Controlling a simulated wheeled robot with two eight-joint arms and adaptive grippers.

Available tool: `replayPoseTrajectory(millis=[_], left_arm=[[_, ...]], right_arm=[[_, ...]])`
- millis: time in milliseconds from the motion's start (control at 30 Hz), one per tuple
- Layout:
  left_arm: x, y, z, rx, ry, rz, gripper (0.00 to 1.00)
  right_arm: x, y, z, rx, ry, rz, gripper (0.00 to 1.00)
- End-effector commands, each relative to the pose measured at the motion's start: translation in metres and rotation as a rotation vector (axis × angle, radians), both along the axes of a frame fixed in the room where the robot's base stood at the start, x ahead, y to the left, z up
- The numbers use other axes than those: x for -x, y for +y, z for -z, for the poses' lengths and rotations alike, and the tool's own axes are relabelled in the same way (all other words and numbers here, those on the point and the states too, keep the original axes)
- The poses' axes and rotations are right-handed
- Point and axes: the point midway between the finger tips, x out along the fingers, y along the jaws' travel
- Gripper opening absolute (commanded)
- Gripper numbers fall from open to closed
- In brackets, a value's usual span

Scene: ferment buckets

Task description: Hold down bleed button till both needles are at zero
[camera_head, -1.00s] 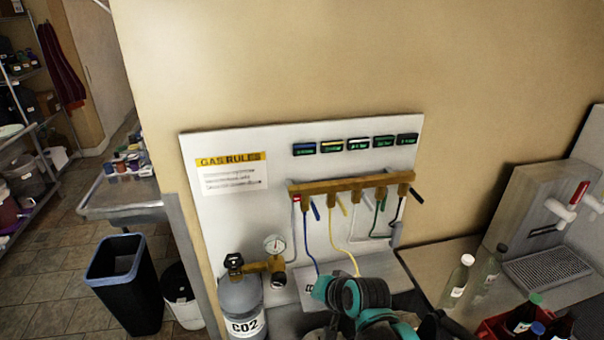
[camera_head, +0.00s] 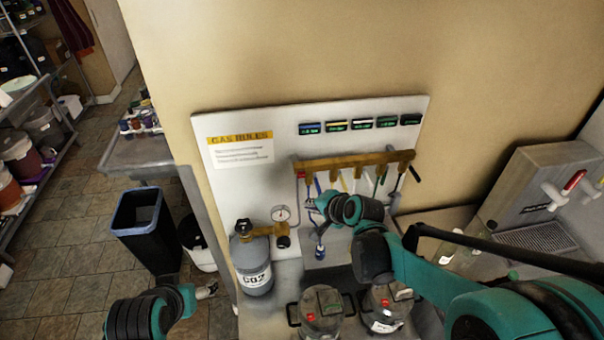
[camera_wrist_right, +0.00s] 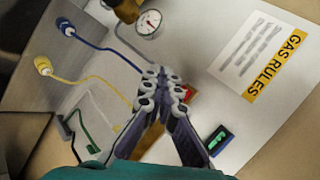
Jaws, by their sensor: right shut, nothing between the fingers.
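A brass manifold (camera_head: 355,161) runs across the white gas board. A small red part, likely the bleed button (camera_head: 301,175), sits at its left end. In the right wrist view the red part (camera_wrist_right: 190,92) is partly hidden behind my fingers. My right gripper (camera_head: 312,207) is shut and empty, in front of the board just below the manifold's left end; I cannot tell whether it touches anything. A white dial gauge (camera_head: 281,214) sits on the regulator, also in the right wrist view (camera_wrist_right: 149,22); its needle is too small to read. My left gripper (camera_head: 207,291) is low at left, its jaws unclear.
Two lidded kegs (camera_head: 320,312) stand below the board. Blue and yellow hoses (camera_wrist_right: 100,47) hang near my right gripper. A bin (camera_head: 143,228) stands on the floor at left.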

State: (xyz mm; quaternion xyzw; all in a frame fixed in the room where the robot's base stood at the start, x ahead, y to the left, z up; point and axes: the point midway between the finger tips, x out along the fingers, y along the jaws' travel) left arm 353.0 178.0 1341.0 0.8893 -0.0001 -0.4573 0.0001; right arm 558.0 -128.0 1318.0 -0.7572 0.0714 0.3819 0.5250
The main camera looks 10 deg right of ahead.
Motion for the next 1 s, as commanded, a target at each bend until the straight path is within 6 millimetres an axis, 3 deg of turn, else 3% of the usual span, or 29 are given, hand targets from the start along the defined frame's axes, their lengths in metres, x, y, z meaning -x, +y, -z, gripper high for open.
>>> replayPoseTrajectory(millis=[233,700,1000], left_arm=[[0.000,0.000,0.001,0.000,0.000,0.000,0.73],[0.000,0.000,0.007,0.000,0.000,0.000,0.73],[0.000,0.000,0.010,0.000,0.000,0.000,0.73]], right_arm=[[-0.008,0.000,0.000,0.001,0.000,-0.001,0.00],[-0.070,0.000,0.001,0.001,0.000,-0.001,0.00],[-0.088,0.000,0.000,0.001,0.000,-0.001,0.00]])
